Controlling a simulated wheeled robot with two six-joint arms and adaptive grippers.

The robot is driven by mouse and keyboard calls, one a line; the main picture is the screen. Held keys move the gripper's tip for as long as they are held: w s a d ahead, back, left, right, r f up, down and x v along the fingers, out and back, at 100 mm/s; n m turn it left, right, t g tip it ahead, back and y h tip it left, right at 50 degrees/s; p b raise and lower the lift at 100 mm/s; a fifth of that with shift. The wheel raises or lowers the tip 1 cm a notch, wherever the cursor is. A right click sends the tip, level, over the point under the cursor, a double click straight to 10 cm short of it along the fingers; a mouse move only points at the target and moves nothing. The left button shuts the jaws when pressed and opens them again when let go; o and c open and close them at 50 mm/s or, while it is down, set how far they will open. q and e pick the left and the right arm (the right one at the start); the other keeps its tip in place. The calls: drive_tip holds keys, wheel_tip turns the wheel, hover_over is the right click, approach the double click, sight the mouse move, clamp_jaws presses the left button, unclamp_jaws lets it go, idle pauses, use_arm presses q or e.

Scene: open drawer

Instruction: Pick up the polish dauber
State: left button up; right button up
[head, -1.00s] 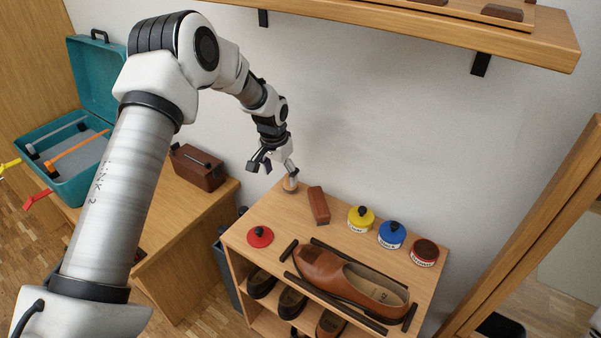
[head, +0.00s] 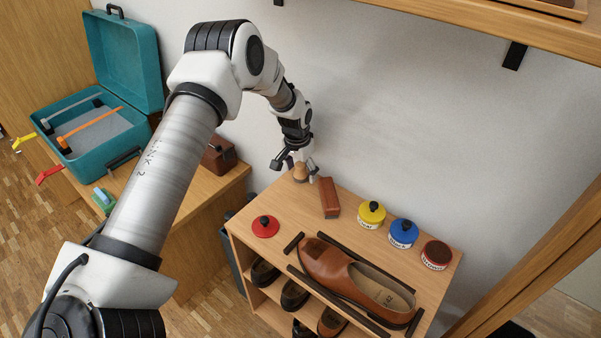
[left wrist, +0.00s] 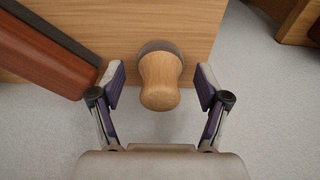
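The polish dauber (left wrist: 160,82) has a pale wooden knob handle with a dark rim at its base, and stands upright on the shelf top. In the head view the dauber (head: 300,172) is at the back left corner of the shoe rack. My left gripper (left wrist: 160,86) is open, with one finger on each side of the knob and a gap on both sides. In the head view the left gripper (head: 295,165) is at the dauber and partly covers it. My right gripper is not in view.
A red-brown brush (head: 329,198) lies close beside the left gripper. Yellow (head: 371,214), blue (head: 403,233) and brown-lidded (head: 436,255) tins stand to the right. A red lid (head: 265,226) and a brown shoe (head: 350,280) are on the rack top (head: 285,205). The wall is close behind.

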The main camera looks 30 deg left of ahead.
sight(299, 164)
use_arm(q)
drive_tip(key=shift+f, duration=0.1)
drive_tip(key=c, duration=1.1)
drive_tip(key=shift+r, duration=0.6)
drive_tip(key=r, duration=0.1)
drive_tip(key=s+r, duration=0.1)
drive_tip(key=shift+a+r+p, duration=0.1)
drive_tip(key=shift+r+p, duration=0.2)
drive_tip(key=s, duration=0.5)
drive_tip(key=s+a+r, duration=0.1)
drive_tip(key=s, duration=0.4)
drive_tip(key=s+a+p, duration=0.1)
drive_tip(key=s, duration=0.3)
drive_tip(key=shift+s+a+r, duration=0.15)
drive_tip(key=shift+s+a, duration=0.05)
drive_tip(key=shift+s, duration=0.2)
drive_tip(key=shift+o, duration=1)
